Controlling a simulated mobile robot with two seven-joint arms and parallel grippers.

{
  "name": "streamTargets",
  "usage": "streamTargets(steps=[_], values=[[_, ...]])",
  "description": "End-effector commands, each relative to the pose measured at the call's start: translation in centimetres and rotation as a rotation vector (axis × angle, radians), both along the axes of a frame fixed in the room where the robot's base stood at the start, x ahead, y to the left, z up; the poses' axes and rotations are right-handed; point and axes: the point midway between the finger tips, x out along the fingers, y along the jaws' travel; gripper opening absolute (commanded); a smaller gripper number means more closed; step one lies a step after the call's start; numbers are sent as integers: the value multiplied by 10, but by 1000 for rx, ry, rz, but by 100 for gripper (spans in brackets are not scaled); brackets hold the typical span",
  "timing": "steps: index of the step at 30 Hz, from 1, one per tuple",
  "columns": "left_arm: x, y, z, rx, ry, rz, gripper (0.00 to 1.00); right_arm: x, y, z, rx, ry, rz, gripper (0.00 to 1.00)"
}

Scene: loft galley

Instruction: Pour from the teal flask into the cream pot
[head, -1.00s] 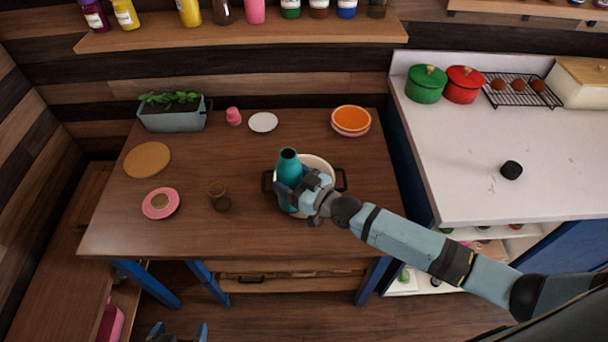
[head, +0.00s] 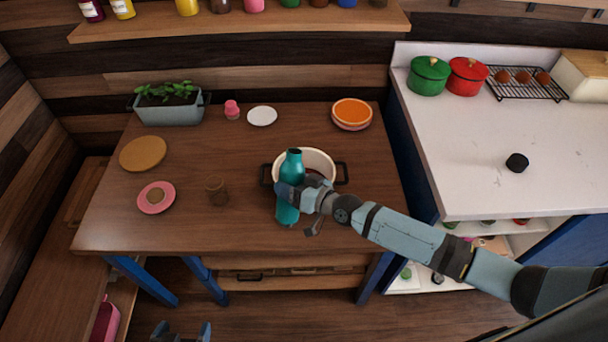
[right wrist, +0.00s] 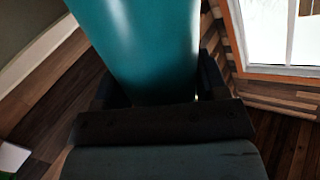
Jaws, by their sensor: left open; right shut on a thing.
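The teal flask (head: 290,166) is upright or nearly so in the head view, in front of the cream pot (head: 318,157). My right gripper (head: 286,192) is shut on the flask's body. The flask also fills the upper middle of the right wrist view (right wrist: 150,45). The cream pot has dark side handles and stands on the wooden table; the flask and my gripper hide its front left part. Something reddish shows inside it, but I cannot tell what. My left gripper (head: 180,332) is open and empty at the bottom edge of the head view, below the table front.
A white counter (head: 465,190) lies right.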

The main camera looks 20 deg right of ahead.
Motion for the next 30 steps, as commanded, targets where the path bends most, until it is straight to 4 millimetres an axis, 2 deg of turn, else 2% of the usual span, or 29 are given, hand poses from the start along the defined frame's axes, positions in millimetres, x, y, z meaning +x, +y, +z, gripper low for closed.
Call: streamTargets(steps=[1, 6, 23, 30], values=[[0, 0, 7, 0, -4, 0, 90, 2, 0, 6, 15, 15, -1, 29], [2, 2, 11, 0, -16, 1, 90, 3, -2, 1, 64, 87, -1, 29], [1, 4, 7, 6, -7, 4, 90, 4, -2, -12, 223, 319, 1, 29], [1, 5, 24, 6, -11, 4, 90, 0, 1, -8, 285, 408, 0, 29]])
